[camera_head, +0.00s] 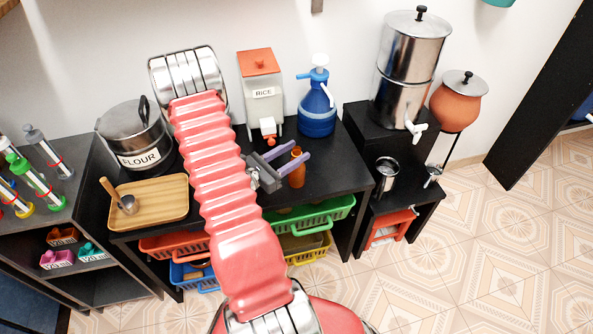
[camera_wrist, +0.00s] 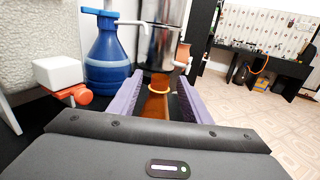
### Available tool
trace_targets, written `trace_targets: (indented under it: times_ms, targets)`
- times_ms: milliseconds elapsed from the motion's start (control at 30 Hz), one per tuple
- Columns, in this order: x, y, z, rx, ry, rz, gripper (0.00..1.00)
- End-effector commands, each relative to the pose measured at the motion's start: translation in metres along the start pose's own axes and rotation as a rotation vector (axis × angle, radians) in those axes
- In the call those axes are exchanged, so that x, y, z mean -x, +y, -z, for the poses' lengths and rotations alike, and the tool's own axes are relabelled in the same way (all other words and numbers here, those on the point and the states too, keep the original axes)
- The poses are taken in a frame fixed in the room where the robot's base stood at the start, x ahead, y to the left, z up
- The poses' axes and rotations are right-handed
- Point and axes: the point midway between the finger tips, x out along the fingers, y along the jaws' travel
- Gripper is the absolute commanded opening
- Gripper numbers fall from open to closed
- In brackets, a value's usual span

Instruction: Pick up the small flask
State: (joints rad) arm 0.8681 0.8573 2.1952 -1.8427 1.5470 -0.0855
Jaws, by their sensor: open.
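The small flask (camera_head: 297,169) is an orange-brown bottle standing upright on the black shelf unit's top. In the wrist view the flask (camera_wrist: 156,103) stands between the two purple fingers, with its neck ring visible and its lower part partly hidden by my gripper's body. My gripper (camera_head: 291,150) is open, with a finger on either side of the flask in the head view. In the wrist view my gripper (camera_wrist: 158,88) shows gaps beside the flask, though I cannot tell whether either finger touches it.
A blue jug with a pump (camera_head: 317,104) and a rice dispenser (camera_head: 262,88) stand behind the flask. A flour pot (camera_head: 133,133) and wooden tray (camera_head: 160,204) are left. A steel water filter (camera_head: 407,65) and steel cup (camera_head: 386,174) are right. Coloured baskets (camera_head: 322,214) sit below.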

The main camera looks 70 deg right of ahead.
Motion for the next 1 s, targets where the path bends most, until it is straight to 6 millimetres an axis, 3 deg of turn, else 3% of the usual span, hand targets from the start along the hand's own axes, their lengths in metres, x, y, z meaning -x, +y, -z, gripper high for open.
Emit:
trace_targets:
  times_ms: [333,733,1000]
  targets:
    - [-0.004,0.000,0.000,0.000,0.000,0.000,0.44]
    - [-0.047,0.001,0.002,0.000,0.000,0.001,0.44]
    - [-0.052,0.002,0.002,0.000,0.000,-0.001,0.44]
